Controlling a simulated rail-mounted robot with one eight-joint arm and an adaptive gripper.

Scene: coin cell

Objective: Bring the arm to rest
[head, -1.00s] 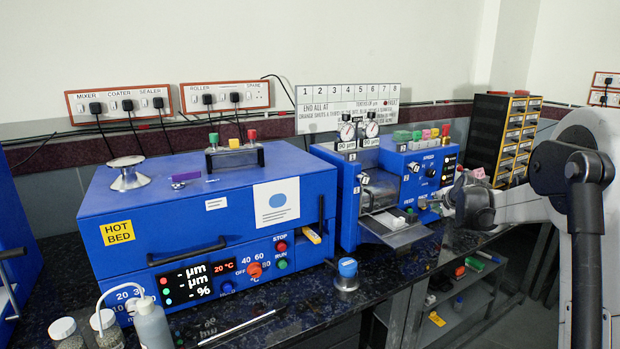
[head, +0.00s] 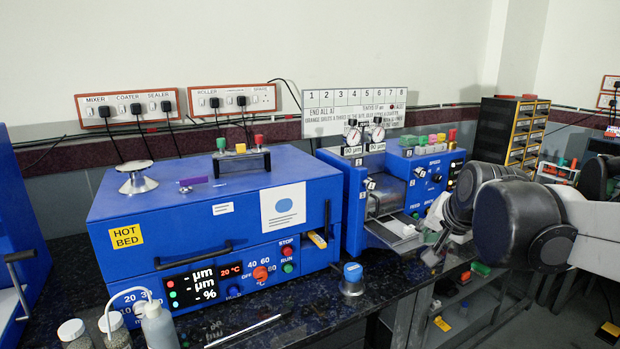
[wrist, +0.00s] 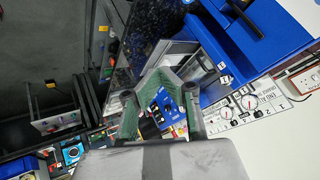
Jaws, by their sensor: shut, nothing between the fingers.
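My gripper (head: 431,257) is at the end of my dark, rounded arm links at the right of the head view. It hangs in front of the right end of the blue roller machine (head: 425,188), near the bench edge. It is shut and holds nothing. In the wrist view my gripper (wrist: 158,74) shows green-edged fingers meeting over the background of the machine and its metal tray. Whether the fingers touch anything cannot be told, but no contact shows.
The blue hot bed (head: 215,215) fills the bench's left. A black drawer cabinet (head: 512,135) is at the back right. Open shelves (head: 455,310) lie below the bench.

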